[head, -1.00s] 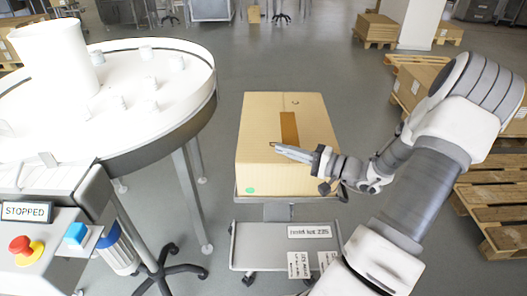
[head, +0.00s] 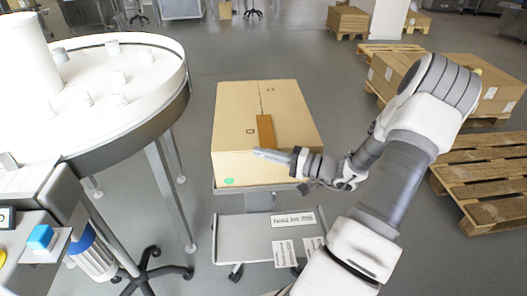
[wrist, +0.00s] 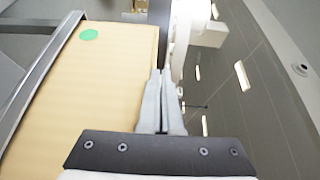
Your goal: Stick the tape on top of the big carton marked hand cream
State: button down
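The big tan carton (head: 235,110) sits on a small grey cart in the head view. Its lettering is not readable. A brown strip of tape (head: 265,130) lines up with the seam of its top, in the front half; I cannot tell whether it touches the top. My gripper (head: 258,154) is at the top front edge, its fingers at the near end of the tape, and appears shut on it. In the wrist view the fingers (wrist: 161,80) are together beside the carton's front face (wrist: 80,110), which bears a green dot (wrist: 88,35); the tape is hidden there.
A round white table (head: 110,125) with small white jars stands on the left. The cart (head: 240,240) has a lower shelf with labels. Wooden pallets (head: 485,185), some bearing cartons, stand on the right. Floor behind the carton is clear.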

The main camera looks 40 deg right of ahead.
jog(key=c, duration=1.6)
grip_release()
jog(key=c, duration=1)
grip_release()
jog(key=p+v, duration=0.1)
jog(key=v, duration=1.6)
jog(key=shift+s+d+f, duration=0.1)
jog(key=shift+s+d, duration=0.05)
jog(key=shift+s, duration=0.05)
